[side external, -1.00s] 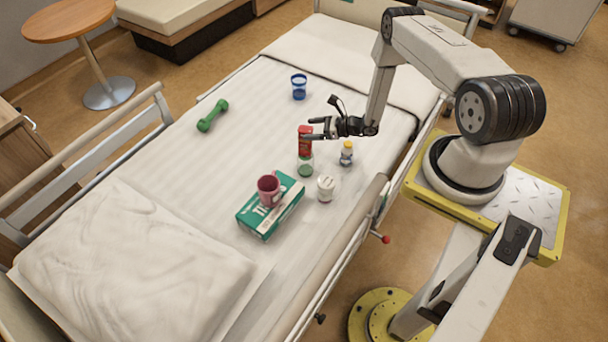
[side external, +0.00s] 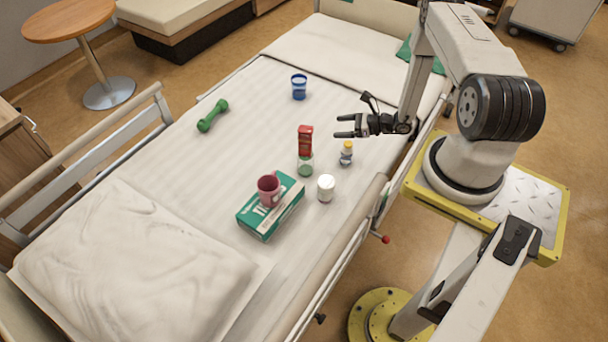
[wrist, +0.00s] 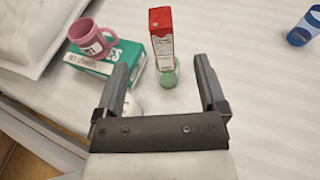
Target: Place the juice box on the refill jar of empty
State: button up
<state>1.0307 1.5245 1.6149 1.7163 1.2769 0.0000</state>
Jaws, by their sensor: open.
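The red juice box (side external: 305,140) stands upright on top of a clear jar with a green tint (side external: 306,165) on the bed. In the wrist view the juice box (wrist: 161,38) rests on the green jar (wrist: 168,76), beyond my fingertips. My gripper (side external: 340,126) is open and empty, to the right of and above the juice box, apart from it. In the wrist view, nothing lies between the fingers of my gripper (wrist: 166,70) near the pads; the box shows past them.
A white jar (side external: 326,188) and a small yellow-labelled bottle (side external: 346,153) stand close by. A pink mug (side external: 269,190) sits on a green-and-white box (side external: 258,221). A blue cup (side external: 299,87) and a green dumbbell (side external: 212,116) lie farther off.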

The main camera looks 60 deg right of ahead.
dwell(0.4)
jog(key=a+r+n+g+y, duration=0.3)
jog(key=a+r+n+g, duration=0.8)
jog(key=a+r+n, duration=0.25)
jog(key=s+a+r+n+h, duration=0.2)
jog(key=a+r+n+h, duration=0.2)
jog(key=r+n, duration=0.3)
jog(key=s+a+r+n+h, duration=0.3)
jog(key=r+n, duration=0.4)
jog(key=n, duration=0.4)
jog(key=shift+s+a+r+h, duration=0.15)
jog(key=shift+a+r+h, duration=0.2)
jog(key=shift+a+h, duration=0.8)
jog(key=shift+a+y, duration=0.25)
